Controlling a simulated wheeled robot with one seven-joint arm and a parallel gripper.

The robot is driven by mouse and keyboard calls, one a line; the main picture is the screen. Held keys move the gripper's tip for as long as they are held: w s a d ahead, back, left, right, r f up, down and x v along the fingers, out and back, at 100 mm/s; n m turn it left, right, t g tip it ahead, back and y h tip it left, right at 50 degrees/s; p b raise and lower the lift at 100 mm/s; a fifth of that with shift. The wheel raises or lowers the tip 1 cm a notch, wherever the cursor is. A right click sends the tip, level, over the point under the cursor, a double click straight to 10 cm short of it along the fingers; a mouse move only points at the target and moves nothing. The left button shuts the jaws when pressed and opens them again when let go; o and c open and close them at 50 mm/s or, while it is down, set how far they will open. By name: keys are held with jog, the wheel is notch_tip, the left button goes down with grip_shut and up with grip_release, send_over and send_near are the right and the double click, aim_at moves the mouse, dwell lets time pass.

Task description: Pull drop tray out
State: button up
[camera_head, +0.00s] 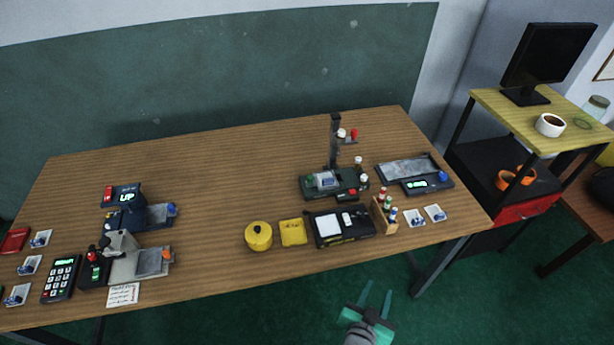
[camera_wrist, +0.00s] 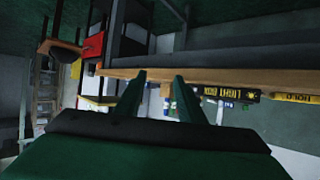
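No label marks the drop tray, so I cannot tell for certain which part it is. A dark blue machine (camera_head: 126,212) with a display reading "UP" stands at the table's left, with a flat tray (camera_head: 158,215) and blue knob at its right side. In front of it, a grey machine (camera_head: 123,262) has a flat grey plate (camera_head: 152,260) with an orange knob. My gripper (camera_head: 377,292) is open and empty in front of the table's front edge, well right of both machines. In the wrist view, its fingers (camera_wrist: 159,78) are apart, with the table edge beyond.
A wooden table (camera_head: 215,200) carries a keypad (camera_head: 60,277), yellow pot (camera_head: 258,236), black case (camera_head: 341,226), green-based stand (camera_head: 334,184), bottle rack (camera_head: 384,216) and shallow tray device (camera_head: 408,168). A shelf cart (camera_head: 490,105) stands right. Bare tabletop lies between the left machines and the pot.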

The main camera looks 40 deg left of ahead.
jog(key=w+a+r+g, duration=0.1)
jog(key=w+a+r, duration=0.2)
jog(key=w+a, duration=0.2)
jog(key=w+a+r+g, duration=0.1)
jog(key=w+a+r, duration=0.2)
jog(key=w, duration=0.4)
jog(key=w+a+r, duration=0.3)
jog(key=w+a, duration=0.3)
jog(key=shift+w+a+r+g+y, duration=0.1)
jog(key=shift+a+r+g+y, duration=0.25)
jog(key=shift+g+y, duration=0.05)
jog(key=w+a+r+g, duration=0.2)
jog(key=w+a, duration=0.1)
jog(key=a, duration=0.6)
jog(key=g+h, duration=0.2)
jog(key=g, duration=0.2)
send_near(310, 177)
jog(key=shift+m+t, duration=0.3)
jog(key=x, duration=0.8)
jog(key=shift+s+f, duration=0.25)
grip_shut()
